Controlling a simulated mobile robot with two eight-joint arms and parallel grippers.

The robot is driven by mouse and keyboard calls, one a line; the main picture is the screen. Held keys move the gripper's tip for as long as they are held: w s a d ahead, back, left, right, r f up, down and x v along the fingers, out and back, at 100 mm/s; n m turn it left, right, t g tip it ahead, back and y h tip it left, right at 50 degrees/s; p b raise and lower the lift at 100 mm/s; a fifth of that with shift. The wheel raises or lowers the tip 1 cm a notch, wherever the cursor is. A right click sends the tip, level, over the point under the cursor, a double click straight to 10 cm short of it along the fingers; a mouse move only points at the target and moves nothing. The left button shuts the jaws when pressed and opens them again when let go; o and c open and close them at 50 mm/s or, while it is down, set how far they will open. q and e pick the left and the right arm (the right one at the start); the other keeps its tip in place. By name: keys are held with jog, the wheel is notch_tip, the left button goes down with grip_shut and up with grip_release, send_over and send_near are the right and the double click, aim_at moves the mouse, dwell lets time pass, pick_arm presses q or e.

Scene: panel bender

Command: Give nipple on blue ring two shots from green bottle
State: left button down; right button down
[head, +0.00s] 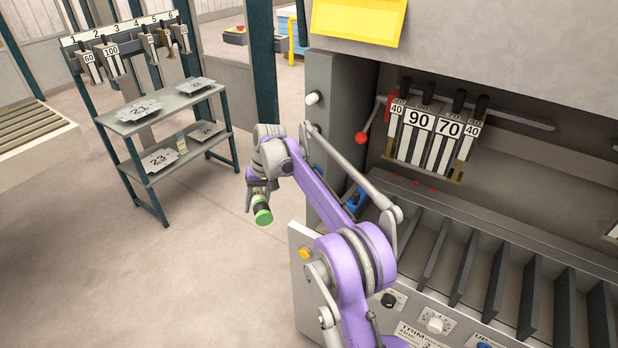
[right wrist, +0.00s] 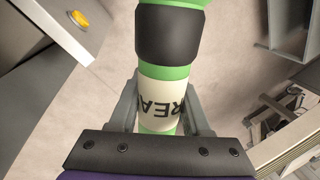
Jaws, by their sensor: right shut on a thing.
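My right gripper (head: 260,188) is shut on the green bottle (head: 263,213), in front of and to the left of the machine, over open floor. In the right wrist view the gripper (right wrist: 160,100) has one finger on each side of the bottle (right wrist: 158,88). The bottle has a black band and a cream label with partly visible lettering. A blue part (head: 355,199), possibly the blue ring, shows on the machine's left side behind my purple arm. It is partly hidden, and I cannot make out a nipple on it. My left gripper is out of view.
The machine's side panel with a yellow button (head: 304,253) stands close to my arm. A red-knobbed lever (head: 362,137) and numbered tools (head: 433,125) are in the machine. A shelf rack (head: 165,110) stands at the left. The floor (head: 220,270) between is clear.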

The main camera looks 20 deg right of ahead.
jog(key=shift+w+d, duration=0.7)
jog(key=shift+d, duration=0.15)
dwell(0.7)
jog(key=shift+s+a, duration=0.15)
dwell(0.5)
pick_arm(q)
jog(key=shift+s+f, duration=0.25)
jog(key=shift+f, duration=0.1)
pick_arm(e)
jog(key=shift+s+a, duration=0.6)
jog(key=shift+a, duration=0.15)
